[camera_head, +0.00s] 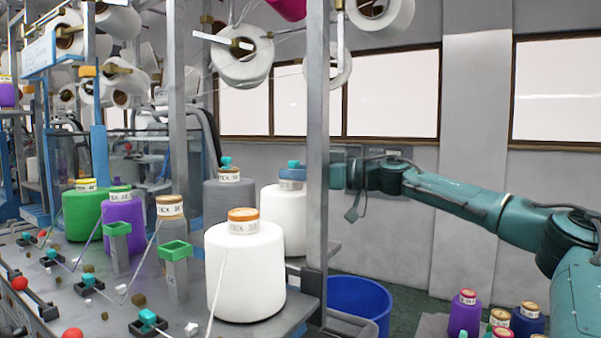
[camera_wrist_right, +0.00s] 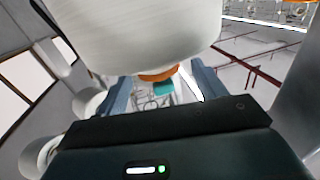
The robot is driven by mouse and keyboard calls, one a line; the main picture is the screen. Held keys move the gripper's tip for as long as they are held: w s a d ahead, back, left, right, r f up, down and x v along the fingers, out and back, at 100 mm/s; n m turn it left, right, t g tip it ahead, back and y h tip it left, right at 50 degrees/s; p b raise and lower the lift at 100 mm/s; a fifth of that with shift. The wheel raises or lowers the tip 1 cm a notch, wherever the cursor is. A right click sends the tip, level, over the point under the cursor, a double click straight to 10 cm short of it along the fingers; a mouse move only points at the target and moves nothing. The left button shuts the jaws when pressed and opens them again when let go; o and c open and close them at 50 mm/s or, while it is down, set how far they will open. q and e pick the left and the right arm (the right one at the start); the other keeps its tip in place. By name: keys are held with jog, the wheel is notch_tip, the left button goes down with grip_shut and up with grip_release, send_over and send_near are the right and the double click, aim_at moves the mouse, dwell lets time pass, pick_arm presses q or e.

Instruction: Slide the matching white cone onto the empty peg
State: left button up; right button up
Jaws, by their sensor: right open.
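A white cone (camera_head: 245,275) with an orange-brown top stands at the front right of the machine deck. A second white cone (camera_head: 290,222) with a labelled neck and teal tip stands behind it, partly hidden. My right gripper (camera_head: 296,174) reaches behind the metal post to the neck of this rear cone. In the right wrist view a white cone (camera_wrist_right: 150,35), with an orange collar and teal tip, lies between the two blue fingers of the open gripper (camera_wrist_right: 163,85). I cannot tell whether they touch it. I cannot make out an empty peg. My left gripper is not in view.
A grey cone (camera_head: 228,205), a purple cone (camera_head: 123,222) and a green cone (camera_head: 84,215) stand along the deck. The metal post (camera_head: 317,130) crosses before my right gripper. A blue bin (camera_head: 360,300) and several small cones (camera_head: 464,315) are at lower right.

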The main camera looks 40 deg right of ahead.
jog(key=shift+f, duration=0.2)
jog(key=shift+s+d+r, duration=0.15)
jog(key=shift+s+d, duration=0.15)
jog(key=shift+s, duration=0.15)
jog(key=shift+s+d, duration=0.3)
jog(key=shift+s, duration=0.35)
jog(key=shift+s+d+b, duration=0.3)
jog(key=shift+s+b, duration=0.3)
jog(key=shift+b, duration=0.2)
pick_arm(q)
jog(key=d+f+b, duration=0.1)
jog(key=b, duration=0.2)
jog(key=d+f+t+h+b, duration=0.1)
jog(key=b, duration=0.3)
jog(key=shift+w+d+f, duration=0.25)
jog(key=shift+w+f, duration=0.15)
pick_arm(e)
jog(key=v, duration=0.9)
jog(key=shift+s+d, duration=0.1)
jog(key=shift+s, duration=0.05)
